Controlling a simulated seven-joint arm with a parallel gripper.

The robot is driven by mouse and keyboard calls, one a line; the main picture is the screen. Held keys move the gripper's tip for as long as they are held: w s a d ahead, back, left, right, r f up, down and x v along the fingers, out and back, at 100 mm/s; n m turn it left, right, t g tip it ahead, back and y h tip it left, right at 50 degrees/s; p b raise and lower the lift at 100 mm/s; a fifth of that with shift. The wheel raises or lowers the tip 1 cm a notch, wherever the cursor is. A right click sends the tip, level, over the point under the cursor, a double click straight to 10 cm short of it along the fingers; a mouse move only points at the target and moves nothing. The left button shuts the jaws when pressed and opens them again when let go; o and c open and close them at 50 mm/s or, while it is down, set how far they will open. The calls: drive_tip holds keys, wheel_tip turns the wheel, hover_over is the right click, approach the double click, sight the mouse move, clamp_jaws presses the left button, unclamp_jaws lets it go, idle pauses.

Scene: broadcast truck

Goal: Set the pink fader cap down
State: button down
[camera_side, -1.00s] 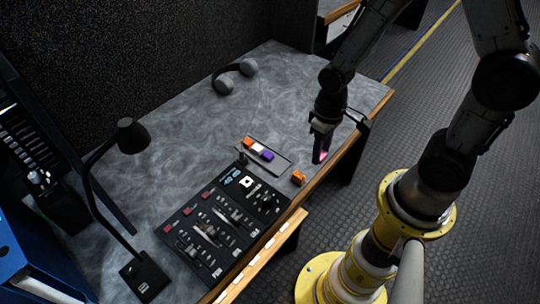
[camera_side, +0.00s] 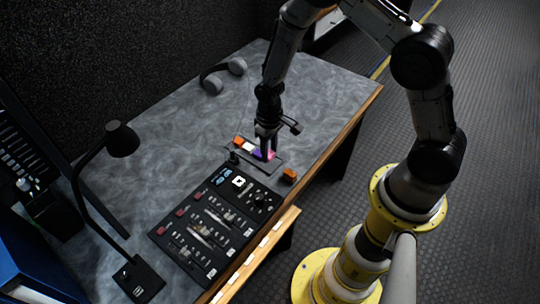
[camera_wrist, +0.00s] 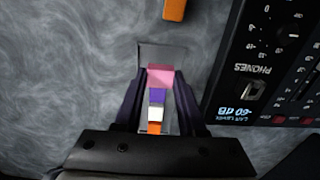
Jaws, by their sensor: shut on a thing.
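The pink fader cap (camera_wrist: 160,76) is between the fingertips of my gripper (camera_wrist: 161,84), which is shut on it. In the side view my gripper (camera_side: 267,155) points down over the narrow tray (camera_side: 283,167), and a bit of pink shows beside its fingers. In the wrist view the pink cap lines up with a purple cap (camera_wrist: 157,96), a white cap (camera_wrist: 155,114) and an orange cap (camera_wrist: 154,129) in the tray (camera_wrist: 160,52). The pink cap appears right beside the purple one. I cannot tell whether it touches the tray floor.
A loose orange cap (camera_side: 289,175) lies on the desk near the front edge. The mixing panel (camera_side: 210,228) is close to the tray. A desk lamp (camera_side: 122,139) stands left and headphones (camera_side: 222,75) lie at the back.

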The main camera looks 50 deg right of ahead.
drive_tip(key=shift+s+f, duration=0.1)
drive_tip(key=shift+f, duration=1.1)
drive_tip(key=shift+f, duration=0.15)
drive_tip(key=shift+c, duration=2.4)
unclamp_jaws()
wheel_tip(320, 180, up, 12)
drive_tip(key=r, duration=0.1)
wheel_tip(320, 180, up, 10)
drive_tip(key=t, duration=0.2)
hover_over(270, 154)
drive_tip(key=s, duration=0.3)
drive_tip(key=s+r+t, duration=0.1)
drive_tip(key=s+r, duration=0.5)
drive_tip(key=s, duration=0.3)
drive_tip(key=s+d+r+t, duration=0.1)
drive_tip(key=s+r+t, duration=0.1)
drive_tip(key=s+r, duration=0.4)
drive_tip(key=s, duration=0.3)
drive_tip(key=shift+r+t, duration=0.2)
drive_tip(key=shift+t, duration=0.1)
